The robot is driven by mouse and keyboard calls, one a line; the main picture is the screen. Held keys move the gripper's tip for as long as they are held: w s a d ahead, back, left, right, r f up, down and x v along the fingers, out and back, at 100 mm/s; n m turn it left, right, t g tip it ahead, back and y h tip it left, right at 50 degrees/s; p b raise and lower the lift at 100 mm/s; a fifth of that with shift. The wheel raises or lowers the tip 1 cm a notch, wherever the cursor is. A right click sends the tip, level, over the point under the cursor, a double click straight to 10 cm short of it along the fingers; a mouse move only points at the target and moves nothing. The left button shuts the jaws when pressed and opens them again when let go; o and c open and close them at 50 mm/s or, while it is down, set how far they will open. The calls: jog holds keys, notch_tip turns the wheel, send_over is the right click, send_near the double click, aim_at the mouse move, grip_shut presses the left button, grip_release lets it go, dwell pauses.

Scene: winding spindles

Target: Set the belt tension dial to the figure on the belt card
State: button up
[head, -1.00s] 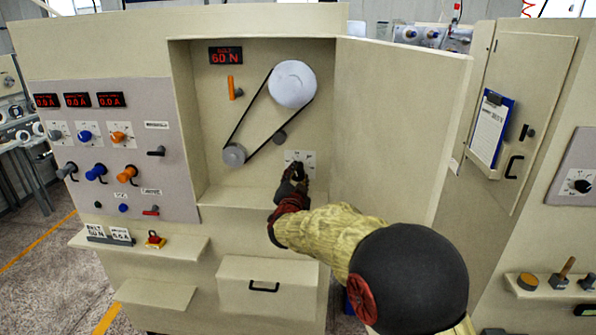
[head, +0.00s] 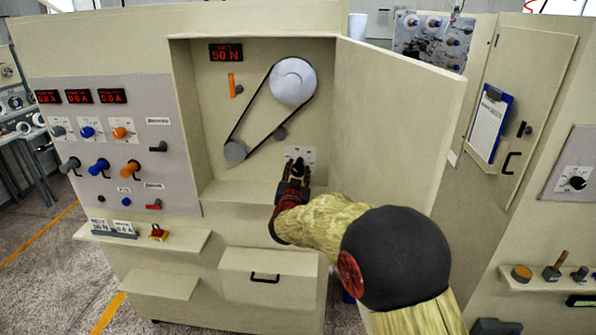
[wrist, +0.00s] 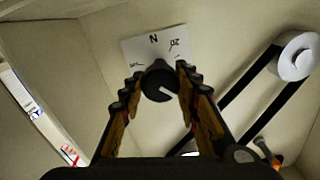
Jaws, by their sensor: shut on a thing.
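My gripper (head: 299,172) is inside the open cabinet recess, shut on the small black knob of the belt tension dial (head: 308,155). In the wrist view my gripper (wrist: 160,88) has its fingers on both sides of the black knob (wrist: 158,78), in front of a white scale plate (wrist: 140,48) marked N. Most of the scale is hidden. The red belt display (head: 226,53) reads 50 N. The belt card (head: 100,226) stands on the left shelf and appears to read 50 N. A second card (head: 122,227) stands beside it.
The black belt (head: 246,112) runs between a large upper pulley (head: 293,82) and a small lower one (head: 234,150), left of my gripper. The open door (head: 398,125) stands to the right. An orange handle (head: 232,85) is at upper left. A drawer (head: 266,262) is below.

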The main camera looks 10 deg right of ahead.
jog(key=shift+f, duration=0.15)
jog(key=o, duration=1.2)
jog(key=shift+c, duration=0.2)
jog(key=v, duration=1.2)
